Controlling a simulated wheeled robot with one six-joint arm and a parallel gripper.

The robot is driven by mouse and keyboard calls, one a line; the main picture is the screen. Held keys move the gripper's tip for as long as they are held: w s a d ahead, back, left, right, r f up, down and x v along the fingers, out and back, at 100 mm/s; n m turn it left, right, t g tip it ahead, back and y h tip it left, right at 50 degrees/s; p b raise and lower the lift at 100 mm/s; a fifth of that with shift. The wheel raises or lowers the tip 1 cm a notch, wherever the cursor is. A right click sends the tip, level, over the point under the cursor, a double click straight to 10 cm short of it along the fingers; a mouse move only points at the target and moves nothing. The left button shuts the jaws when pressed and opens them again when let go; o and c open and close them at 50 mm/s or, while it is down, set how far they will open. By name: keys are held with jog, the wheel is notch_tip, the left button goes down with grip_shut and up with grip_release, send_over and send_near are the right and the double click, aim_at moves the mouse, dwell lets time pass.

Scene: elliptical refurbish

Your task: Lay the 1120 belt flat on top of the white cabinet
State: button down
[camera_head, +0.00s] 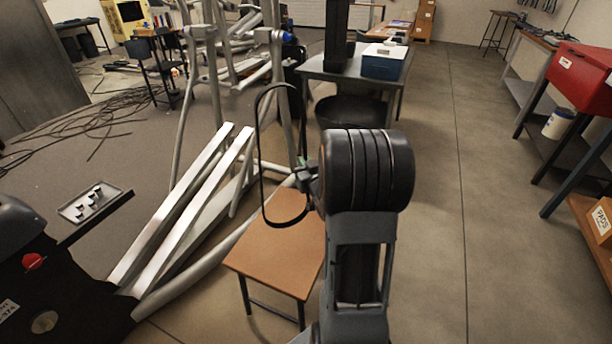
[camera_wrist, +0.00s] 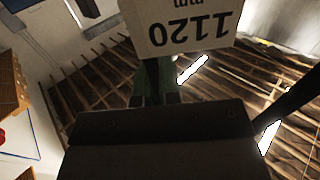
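The 1120 belt (camera_head: 261,150) is a thin black loop. It hangs upright in a long narrow oval beside my arm in the camera_head view. My gripper (camera_head: 306,176) is shut on one side of the loop and holds it above a wooden stool. In the camera_wrist view my gripper (camera_wrist: 156,92) has its greenish fingers closed on the black band (camera_wrist: 151,72). I cannot make out a white cabinet in either view.
The brown-topped stool (camera_head: 280,255) stands below the belt. White rails and grey tubes of an exercise machine (camera_head: 185,205) are at left. A grey table (camera_head: 345,72) with a blue box (camera_head: 384,62) is behind. A red chest (camera_head: 585,75) is at right. The floor (camera_head: 465,190) between is clear.

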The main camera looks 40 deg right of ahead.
jog(key=w+d+f+b, duration=0.2)
jog(key=w+f, duration=0.1)
jog(key=f, duration=0.5)
jog(key=shift+d, duration=0.35)
jog(key=shift+f, duration=0.15)
jog(key=shift+f+b, duration=0.1)
jog(key=shift+b, duration=0.25)
jog(key=c, duration=1.3)
grip_release()
